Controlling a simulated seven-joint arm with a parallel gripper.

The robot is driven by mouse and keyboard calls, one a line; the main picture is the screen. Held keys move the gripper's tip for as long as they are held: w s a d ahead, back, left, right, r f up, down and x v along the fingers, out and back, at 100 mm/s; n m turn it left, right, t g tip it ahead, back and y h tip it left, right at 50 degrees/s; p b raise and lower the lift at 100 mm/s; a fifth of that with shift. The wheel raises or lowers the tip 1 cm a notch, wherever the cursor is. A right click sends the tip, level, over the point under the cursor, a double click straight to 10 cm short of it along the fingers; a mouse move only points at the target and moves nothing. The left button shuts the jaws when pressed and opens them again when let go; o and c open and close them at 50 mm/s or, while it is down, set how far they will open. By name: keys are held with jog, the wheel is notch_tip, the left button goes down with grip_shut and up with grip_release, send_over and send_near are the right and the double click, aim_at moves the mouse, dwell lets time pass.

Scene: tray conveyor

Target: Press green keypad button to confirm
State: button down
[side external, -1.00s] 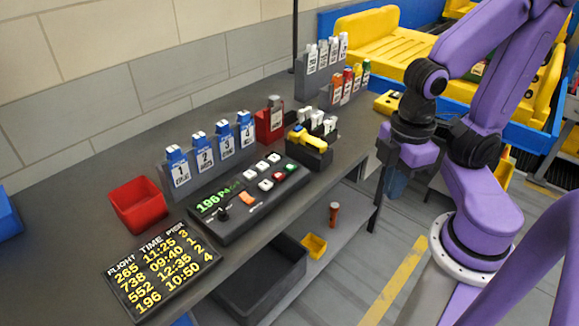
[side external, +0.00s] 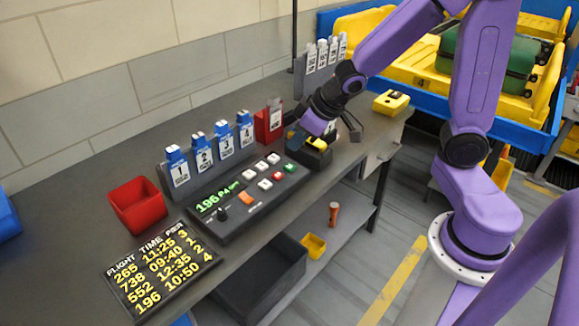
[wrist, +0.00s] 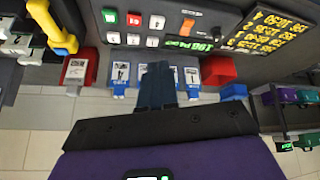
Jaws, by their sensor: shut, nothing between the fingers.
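The keypad console (side external: 215,232) lies on the dark table, its display lit green with "196 P4". Its green button (side external: 290,168) is at the far right end, beside a red button (side external: 277,176) and several white ones. In the wrist view the green button (wrist: 110,16) is at the top, left of the red one (wrist: 134,19). My gripper (wrist: 157,70) is shut and empty, its fingers over the blue tag row and apart from the green button. In the side view my purple hand is above the dark holder behind the console's right end; its fingertips are hard to make out there.
The dark holder with a yellow handled tool (wrist: 60,38) stands close to the green button. Blue numbered tags (side external: 203,155), a red tag holder (side external: 268,125) and a red bin (side external: 138,206) line the back. A flight board (side external: 160,270) lies in front left.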

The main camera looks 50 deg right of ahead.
jog(key=w+d+f+m+t+y, duration=0.1)
jog(key=w+d+f+m, duration=0.1)
jog(key=w+d+m, duration=0.3)
jog(key=m+y, duration=0.1)
jog(key=y, duration=0.2)
send_over(293, 166)
jog(key=shift+f, duration=1.35)
jog(key=shift+f, duration=0.1)
jog(key=shift+f, duration=4.3)
jog(key=shift+f, duration=0.2)
jog(key=shift+f, duration=0.25)
